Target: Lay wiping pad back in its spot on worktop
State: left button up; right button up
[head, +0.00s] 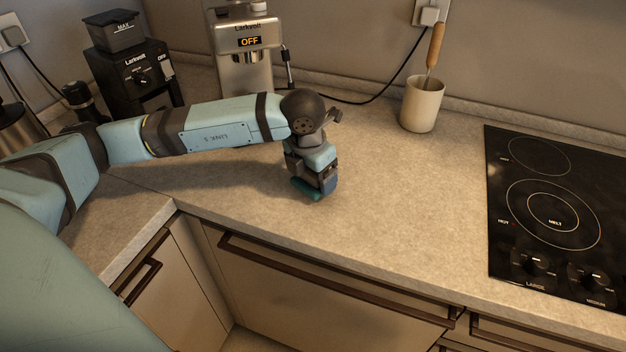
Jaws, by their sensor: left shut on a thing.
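My left gripper (318,184) points down just above or at the worktop (390,200), near the middle of the view. It is shut on a small teal-blue item, which I take to be the wiping pad (308,190). Only the pad's lower edge shows below the fingers; the rest is hidden by the gripper. I cannot tell whether the pad touches the worktop. My right gripper is not in view.
A coffee machine (246,65) and a black grinder (130,75) stand at the back left. A beige crock (422,105) with a wooden-handled tool stands at the back. A black cooktop (555,210) lies at the right. The worktop between gripper and cooktop is clear.

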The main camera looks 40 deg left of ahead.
pick_arm(q)
jog(key=shift+f, duration=0.8)
jog(key=shift+f, duration=0.1)
jog(key=o, duration=0.8)
jog(key=shift+c, duration=0.2)
jog(key=shift+r, duration=0.35)
jog(key=r, duration=0.3)
jog(key=s+r, duration=0.1)
jog(key=r, duration=0.3)
jog(key=r+p, duration=0.1)
jog(key=r, duration=0.3)
jog(key=shift+s+a+r, duration=0.15)
jog(key=shift+s+r, duration=0.1)
jog(key=shift+s, duration=0.15)
